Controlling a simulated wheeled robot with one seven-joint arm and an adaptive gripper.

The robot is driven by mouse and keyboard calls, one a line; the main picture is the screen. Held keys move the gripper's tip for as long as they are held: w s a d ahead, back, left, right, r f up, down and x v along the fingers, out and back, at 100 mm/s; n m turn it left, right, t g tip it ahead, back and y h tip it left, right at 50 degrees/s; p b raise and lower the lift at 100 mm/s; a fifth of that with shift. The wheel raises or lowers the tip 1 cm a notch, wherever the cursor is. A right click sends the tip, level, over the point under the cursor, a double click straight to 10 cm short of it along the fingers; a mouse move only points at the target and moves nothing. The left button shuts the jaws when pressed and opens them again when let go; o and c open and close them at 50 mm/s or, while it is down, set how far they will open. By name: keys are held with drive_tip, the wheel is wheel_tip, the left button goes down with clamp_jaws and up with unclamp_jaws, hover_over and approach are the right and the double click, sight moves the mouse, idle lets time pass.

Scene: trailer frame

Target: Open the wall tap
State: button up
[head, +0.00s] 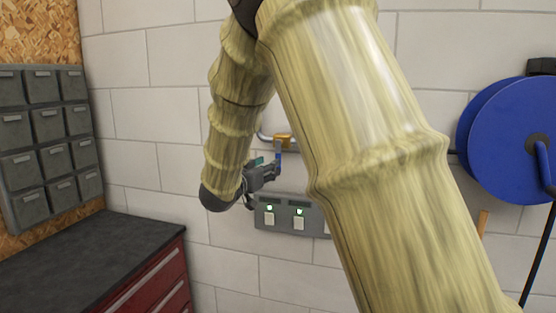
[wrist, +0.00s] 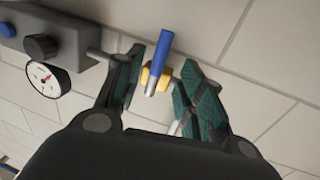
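The wall tap has a brass body (head: 284,139) and a blue lever (head: 278,157) hanging down from it in the head view. In the wrist view the blue lever (wrist: 161,55) and the brass body (wrist: 154,79) appear in the gap between my two fingers. My gripper (wrist: 162,75) is open, with its green-padded fingers on either side of the lever and a gap showing on both sides. In the head view my gripper (head: 268,168) is at the lever's lower left, close to the wall. How deep the lever sits between the fingers is unclear.
A grey panel with two green-lit switches (head: 290,218) is on the wall just below my gripper. A pressure gauge (wrist: 44,79) and a grey unit (wrist: 75,45) show at left in the wrist view. A blue hose reel (head: 500,135) is right; a red drawer bench (head: 150,285) is lower left.

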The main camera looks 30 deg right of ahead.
sight(278, 156)
drive_tip(key=p+x, duration=0.2)
drive_tip(key=x, duration=0.5)
drive_tip(key=shift+w+d, duration=0.2)
drive_tip(key=shift+d, duration=0.15)
clamp_jaws()
